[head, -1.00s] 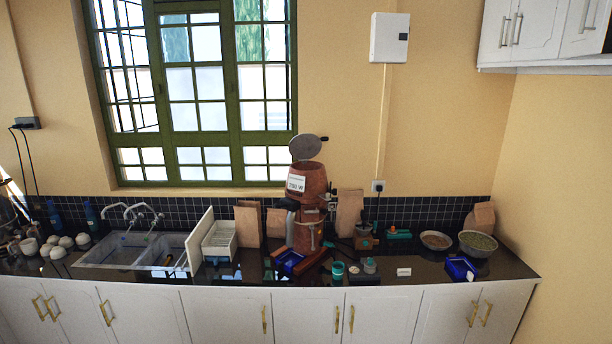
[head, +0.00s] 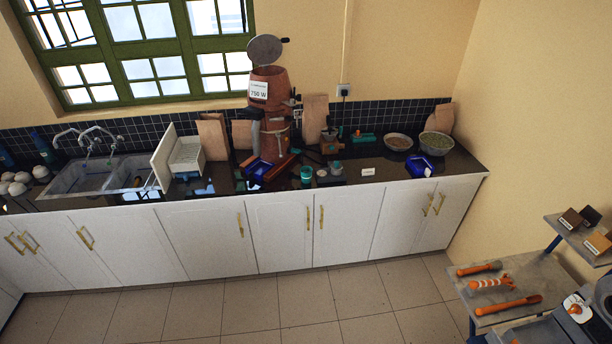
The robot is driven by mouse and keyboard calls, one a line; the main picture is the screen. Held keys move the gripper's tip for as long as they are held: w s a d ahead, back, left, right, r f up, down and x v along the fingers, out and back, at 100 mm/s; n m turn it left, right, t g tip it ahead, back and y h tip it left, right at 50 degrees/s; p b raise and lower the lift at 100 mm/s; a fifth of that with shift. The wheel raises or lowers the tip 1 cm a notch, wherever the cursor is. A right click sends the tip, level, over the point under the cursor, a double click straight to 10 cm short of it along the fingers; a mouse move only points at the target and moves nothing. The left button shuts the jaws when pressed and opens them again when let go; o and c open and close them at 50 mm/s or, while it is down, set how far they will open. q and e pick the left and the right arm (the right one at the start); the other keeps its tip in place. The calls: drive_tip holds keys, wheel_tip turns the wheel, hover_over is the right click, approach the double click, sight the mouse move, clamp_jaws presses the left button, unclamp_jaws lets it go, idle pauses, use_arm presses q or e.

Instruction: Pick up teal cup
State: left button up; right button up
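A teal cup (head: 306,174) stands upright near the front edge of the dark counter, just right of the blue tray at the foot of the brown grinder. A small dark scale-like item with a grey and teal object on it (head: 335,168) is right beside the cup. Neither of my grippers shows in the head view, and nothing touches the cup.
The brown grinder (head: 268,115) stands behind the cup. A blue container (head: 420,166) and two bowls (head: 398,142) (head: 436,143) are farther right. A sink (head: 85,178) is at left. The tiled floor (head: 250,305) is clear; a tool-laden bench (head: 505,290) stands at lower right.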

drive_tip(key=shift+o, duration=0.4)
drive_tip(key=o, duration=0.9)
